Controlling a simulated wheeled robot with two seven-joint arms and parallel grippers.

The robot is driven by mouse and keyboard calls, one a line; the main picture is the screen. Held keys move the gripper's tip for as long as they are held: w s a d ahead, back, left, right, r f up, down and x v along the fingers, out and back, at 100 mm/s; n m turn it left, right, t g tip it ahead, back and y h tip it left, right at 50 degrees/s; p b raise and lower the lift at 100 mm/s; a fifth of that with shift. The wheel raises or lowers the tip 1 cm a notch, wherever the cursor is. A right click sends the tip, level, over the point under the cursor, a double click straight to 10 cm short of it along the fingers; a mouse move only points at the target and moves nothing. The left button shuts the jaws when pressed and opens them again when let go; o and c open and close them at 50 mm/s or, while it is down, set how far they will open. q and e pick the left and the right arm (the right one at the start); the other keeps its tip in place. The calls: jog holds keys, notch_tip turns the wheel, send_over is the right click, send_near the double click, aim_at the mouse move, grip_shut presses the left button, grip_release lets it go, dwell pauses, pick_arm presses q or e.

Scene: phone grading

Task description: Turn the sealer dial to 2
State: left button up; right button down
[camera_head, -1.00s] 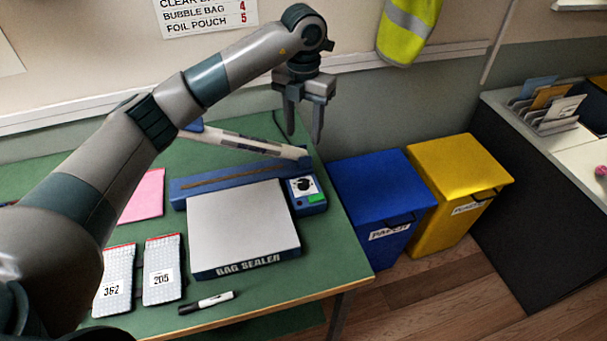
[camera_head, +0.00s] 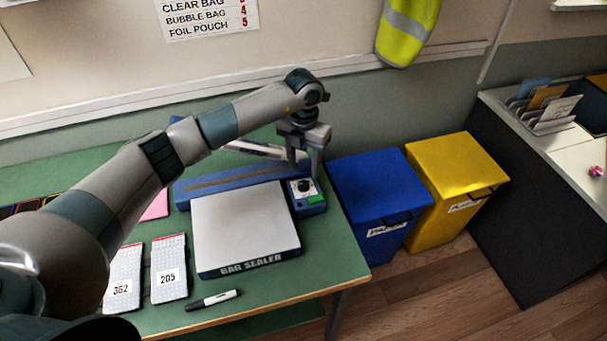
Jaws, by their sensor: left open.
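The bag sealer (camera_head: 245,225) stands on the green table, with a pale flat plate in front and a blue bar behind. Its black dial (camera_head: 304,186) sits on the small control box at the sealer's right end, above a green patch. The dial's setting is too small to read. My left gripper (camera_head: 303,172) points down just above the dial, fingers apart, with nothing between them that I can make out. I cannot tell whether the fingertips touch the dial. My right gripper is not in view.
Two bubble pouches marked 362 (camera_head: 123,280) and 205 (camera_head: 169,270), a marker pen (camera_head: 212,299) and a pink sheet (camera_head: 155,206) lie on the green table (camera_head: 335,262). Blue (camera_head: 375,190) and yellow (camera_head: 455,170) bins stand right of it. A wall sign (camera_head: 207,18) hangs behind.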

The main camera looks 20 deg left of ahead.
aim_at(303, 184)
pick_arm(q)
notch_tip(303, 184, down, 5)
jog(key=shift+p, duration=0.9)
jog(key=shift+f, duration=0.7)
jog(key=c, duration=1.1)
jog(key=shift+o, duration=0.2)
